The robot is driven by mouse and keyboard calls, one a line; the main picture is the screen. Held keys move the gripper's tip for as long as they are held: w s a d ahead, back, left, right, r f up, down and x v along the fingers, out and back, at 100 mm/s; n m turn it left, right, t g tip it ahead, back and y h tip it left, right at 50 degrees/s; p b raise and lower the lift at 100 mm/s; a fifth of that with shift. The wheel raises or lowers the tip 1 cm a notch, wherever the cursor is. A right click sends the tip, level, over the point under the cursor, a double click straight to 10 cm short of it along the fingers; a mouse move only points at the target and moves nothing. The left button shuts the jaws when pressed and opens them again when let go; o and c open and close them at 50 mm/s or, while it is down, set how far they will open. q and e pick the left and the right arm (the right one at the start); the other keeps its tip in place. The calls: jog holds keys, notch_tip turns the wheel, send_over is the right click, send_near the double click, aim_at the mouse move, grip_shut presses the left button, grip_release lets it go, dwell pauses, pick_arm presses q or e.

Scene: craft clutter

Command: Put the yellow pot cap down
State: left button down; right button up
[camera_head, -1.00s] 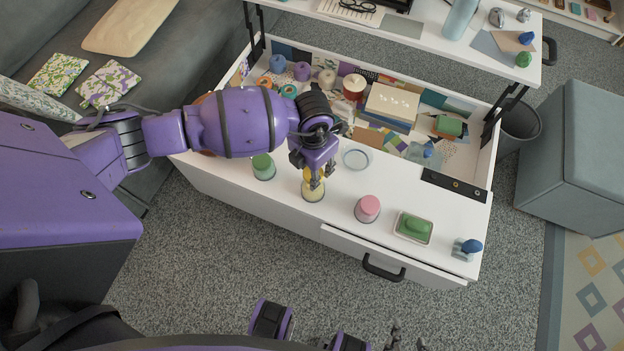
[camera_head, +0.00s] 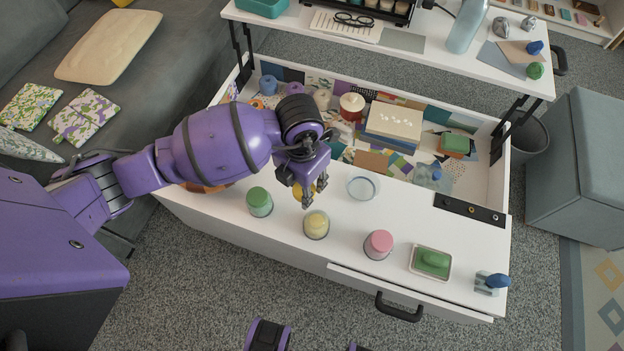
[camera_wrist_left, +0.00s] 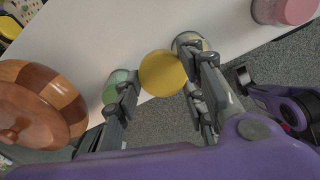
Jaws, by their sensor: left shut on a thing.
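The yellow pot cap (camera_wrist_left: 162,73) is a flat yellow disc between the fingers of my left gripper (camera_wrist_left: 158,88) in the left wrist view. In the head view my left gripper (camera_head: 309,200) is shut on the cap, a little of which shows yellow (camera_head: 297,191), above the white table top. The yellow pot (camera_head: 316,225) stands just in front of and below the gripper, apart from it; its top looks pale yellow. Part of my right arm, with what looks like its gripper (camera_wrist_left: 243,76), shows at the right of the left wrist view; its opening is unclear.
A green pot (camera_head: 260,202) stands left of the yellow pot, a pink pot (camera_head: 379,244) right. A round clear dish (camera_head: 362,187) lies behind them, and a green soap-like block on a tray (camera_head: 416,272) is farther right. A brown wooden lidded bowl (camera_wrist_left: 70,96) is near the gripper. The open compartment behind is cluttered.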

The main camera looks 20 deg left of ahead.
pick_arm(q)
jog(key=w+a+f+b, duration=0.1)
jog(key=w+f, duration=0.1)
jog(key=w, duration=0.1)
jog(key=w+a+f+b, duration=0.1)
jog(key=w+f, duration=0.2)
jog(key=w, duration=0.1)
jog(key=w+a+f+b, duration=0.1)
jog(key=w+f, duration=0.2)
jog(key=shift+w+a, duration=0.15)
jog(key=shift+w, duration=0.1)
jog(key=shift+w+a+f, duration=0.1)
jog(key=shift+w+f, duration=0.2)
jog(key=shift+f, duration=0.1)
notch_tip(320, 180, down, 3)
jog(key=shift+w+f+b, duration=0.1)
jog(key=shift+f+b, duration=0.05)
jog(key=shift+b, duration=0.55)
pick_arm(e)
jog(key=f, duration=0.4)
jog(key=shift+s+d, duration=0.25)
jog(key=shift+d, duration=0.05)
jog(key=shift+s, duration=0.1)
pick_arm(q)
jog(key=c, duration=1.1)
grip_release()
jog(key=shift+f, duration=0.1)
pick_arm(e)
jog(key=shift+s+f, duration=0.2)
jog(key=shift+f, duration=0.05)
